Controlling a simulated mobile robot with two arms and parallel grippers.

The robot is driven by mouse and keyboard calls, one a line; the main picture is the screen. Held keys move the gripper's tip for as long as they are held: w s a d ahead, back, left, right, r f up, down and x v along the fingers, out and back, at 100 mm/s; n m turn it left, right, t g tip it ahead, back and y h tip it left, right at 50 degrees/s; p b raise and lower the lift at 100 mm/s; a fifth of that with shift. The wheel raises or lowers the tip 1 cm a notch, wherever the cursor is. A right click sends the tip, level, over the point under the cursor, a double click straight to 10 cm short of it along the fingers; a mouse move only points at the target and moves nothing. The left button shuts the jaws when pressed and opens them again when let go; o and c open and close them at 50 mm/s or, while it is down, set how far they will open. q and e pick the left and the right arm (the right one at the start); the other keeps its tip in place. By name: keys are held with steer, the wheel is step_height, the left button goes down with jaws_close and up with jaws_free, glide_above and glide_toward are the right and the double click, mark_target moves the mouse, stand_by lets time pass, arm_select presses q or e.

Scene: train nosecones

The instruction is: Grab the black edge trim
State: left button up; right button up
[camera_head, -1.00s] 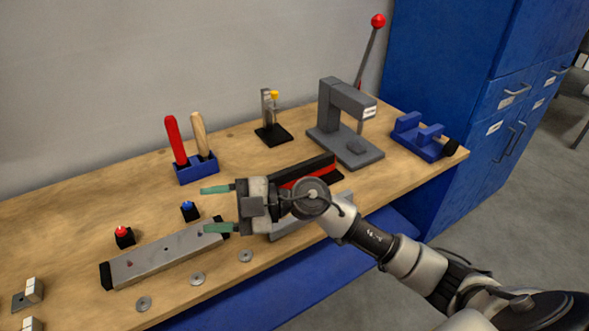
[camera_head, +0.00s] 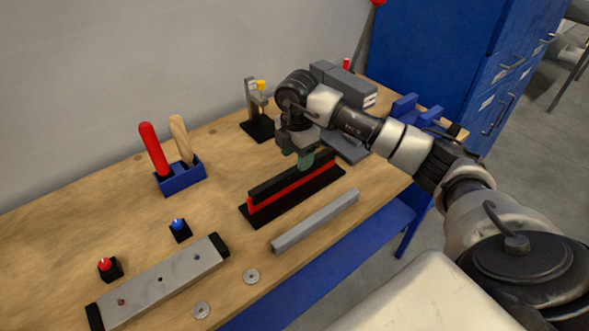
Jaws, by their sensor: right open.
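The black edge trim (camera_head: 273,184) is a long dark strip that seems to lie along the top of a red strip on a black base, in the middle of the workbench. My right gripper (camera_head: 305,160) points down over the far right end of the black trim, with its green fingertips at or just above it. It is open, and I cannot tell whether the fingers touch the trim. The far end of the trim is partly hidden by the gripper. My left gripper is not in view.
A grey bar (camera_head: 316,221) lies in front of the trim. A grey plate with black ends (camera_head: 160,283) lies at the front left. A blue holder (camera_head: 181,177) has red and wooden handles. A clamp stand (camera_head: 257,125) stands behind. My arm partly hides the grey press (camera_head: 343,83).

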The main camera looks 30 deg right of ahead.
mark_target(295, 168)
steer(key=shift+w+f, duration=0.1)
steer(key=shift+f, duration=0.35)
steer(key=shift+w+f, duration=0.2)
steer(key=shift+f, duration=0.1)
step_height(295, 168, down, 4)
steer(key=shift+f+p, duration=0.2)
steer(key=shift+p, duration=0.8)
steer(key=shift+w+f, duration=0.15)
steer(key=shift+f, duration=0.1)
steer(key=shift+c, duration=0.7)
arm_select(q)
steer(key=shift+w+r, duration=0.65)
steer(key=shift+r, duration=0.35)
arm_select(e)
jaws_close()
